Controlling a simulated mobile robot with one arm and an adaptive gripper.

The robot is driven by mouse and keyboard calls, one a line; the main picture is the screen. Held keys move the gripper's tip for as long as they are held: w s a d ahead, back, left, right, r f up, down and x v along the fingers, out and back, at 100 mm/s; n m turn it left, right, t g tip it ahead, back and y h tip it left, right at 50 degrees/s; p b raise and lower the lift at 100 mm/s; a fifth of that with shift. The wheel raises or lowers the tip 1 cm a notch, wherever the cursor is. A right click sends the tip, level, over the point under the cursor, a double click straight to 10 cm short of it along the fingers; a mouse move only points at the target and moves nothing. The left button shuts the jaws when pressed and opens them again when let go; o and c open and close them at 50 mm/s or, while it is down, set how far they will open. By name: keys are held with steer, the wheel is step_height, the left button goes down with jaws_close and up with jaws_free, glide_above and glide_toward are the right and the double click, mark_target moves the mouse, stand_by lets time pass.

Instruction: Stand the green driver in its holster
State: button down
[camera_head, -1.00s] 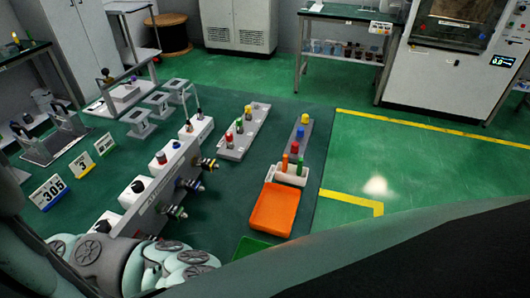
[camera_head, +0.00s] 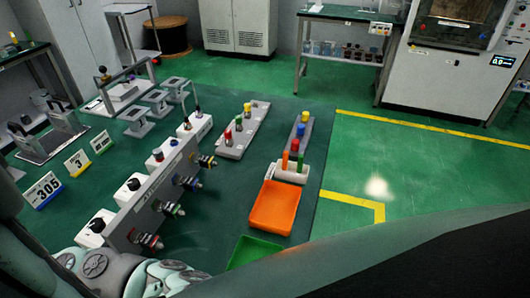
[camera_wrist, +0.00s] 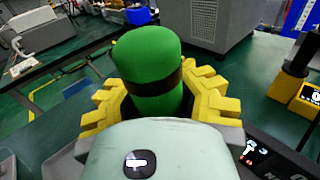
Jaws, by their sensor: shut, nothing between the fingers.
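In the wrist view, a thick green handle with a dark band (camera_wrist: 147,60) fills the middle. The yellow stepped fingers of my gripper (camera_wrist: 157,98) appear on both sides of it. My fingers are shut, and I cannot tell whether they touch the handle. In the head view, a green driver-like peg (camera_head: 300,162) stands upright beside an orange one in a white holder (camera_head: 291,173). I cannot tell whether this is the same green thing. My gripper does not show in the head view; only arm links show along the bottom.
An orange tray (camera_head: 274,207) and a green tray (camera_head: 252,253) lie in front of the white holder. A knobbed panel (camera_head: 150,205) stands left of them. A black handle (camera_wrist: 295,65) stands beside a small display in the wrist view. The floor at right is clear.

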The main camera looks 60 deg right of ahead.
steer(key=shift+f, duration=0.55)
steer(key=shift+d+f+b, duration=0.1)
steer(key=shift+f+b, duration=0.15)
steer(key=shift+b, duration=0.55)
steer(key=shift+f, duration=0.2)
steer(key=shift+f+b, duration=2.35)
steer(key=shift+b, duration=0.75)
steer(key=shift+f+b, duration=0.7)
steer(key=shift+b, duration=0.65)
steer(key=c, duration=1)
jaws_free()
steer(key=shift+o, duration=0.2)
